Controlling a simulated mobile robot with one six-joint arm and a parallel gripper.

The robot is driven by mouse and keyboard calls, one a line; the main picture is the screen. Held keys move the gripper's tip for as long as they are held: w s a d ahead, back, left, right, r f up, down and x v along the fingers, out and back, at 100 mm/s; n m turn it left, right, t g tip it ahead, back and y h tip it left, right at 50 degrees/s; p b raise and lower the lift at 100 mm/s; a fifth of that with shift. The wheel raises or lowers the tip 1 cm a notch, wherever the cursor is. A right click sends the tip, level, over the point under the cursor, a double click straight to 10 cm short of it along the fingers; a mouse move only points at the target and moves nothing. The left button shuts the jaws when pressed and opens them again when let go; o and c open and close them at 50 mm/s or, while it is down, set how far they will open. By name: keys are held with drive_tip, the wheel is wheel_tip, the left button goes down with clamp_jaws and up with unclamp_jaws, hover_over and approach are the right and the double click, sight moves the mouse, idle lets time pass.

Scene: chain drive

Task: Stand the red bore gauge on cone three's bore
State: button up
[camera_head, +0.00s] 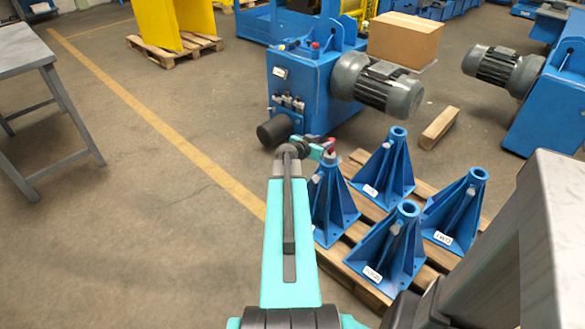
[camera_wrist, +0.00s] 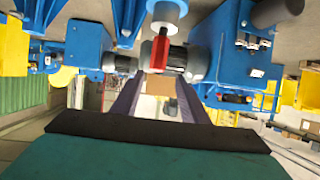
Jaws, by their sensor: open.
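The red bore gauge (camera_head: 331,154) shows as a small red tip at the top of the left blue cone (camera_head: 333,205). In the wrist view, which is upside down, the red gauge (camera_wrist: 160,50) lines up with a pale cylinder and a blue rim (camera_wrist: 168,8), and looks upright on that cone. My gripper (camera_head: 322,150) is beside the gauge at about its height. Its dark fingers (camera_wrist: 160,92) are spread, with the gauge seen beyond their tips and no clear contact. Other blue cones (camera_head: 388,165) have open bores. I cannot read which label is three.
The cones stand on a wooden pallet (camera_head: 358,284). Behind it is a blue machine (camera_head: 310,85) with a grey motor (camera_head: 378,84) reaching out. A wood block (camera_head: 439,128) lies at the right. A grey table (camera_head: 25,55) stands left; the floor between is clear.

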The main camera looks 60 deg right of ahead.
drive_tip(key=w+a+f+n+t+y, duration=0.1)
drive_tip(key=w+a+f+n+y, duration=0.1)
drive_tip(key=w+a+f, duration=0.45)
drive_tip(key=w+a+f+n+y, duration=0.1)
drive_tip(key=w+a+f+n, duration=0.15)
drive_tip(key=a+f, duration=0.55)
drive_tip(key=w+a+f+n+y, duration=0.2)
drive_tip(key=a+f, duration=0.4)
drive_tip(key=a, duration=0.6)
drive_tip(key=w+a+f+n+y, duration=0.25)
drive_tip(key=a+f, duration=0.25)
drive_tip(key=a, duration=0.7)
drive_tip(key=s+a+f+n+g+y, duration=0.1)
drive_tip(key=s+a, duration=0.4)
drive_tip(key=a, duration=0.6)
drive_tip(key=s+a+f+n+g+y, duration=0.2)
drive_tip(key=s+a+f+n, duration=0.3)
drive_tip(key=a, duration=0.7)
drive_tip(key=s+a+f+n+g+y, duration=0.1)
drive_tip(key=s+a+f+n+y, duration=0.2)
drive_tip(key=a, duration=0.8)
drive_tip(key=shift+s+a+f+n+g, duration=0.35)
drive_tip(key=shift+s+n, duration=0.35)
drive_tip(key=shift+s, duration=0.45)
drive_tip(key=shift+r, duration=0.1)
wheel_tip(320, 180, up, 4)
drive_tip(key=p, duration=0.4)
drive_tip(key=shift+r, duration=0.1)
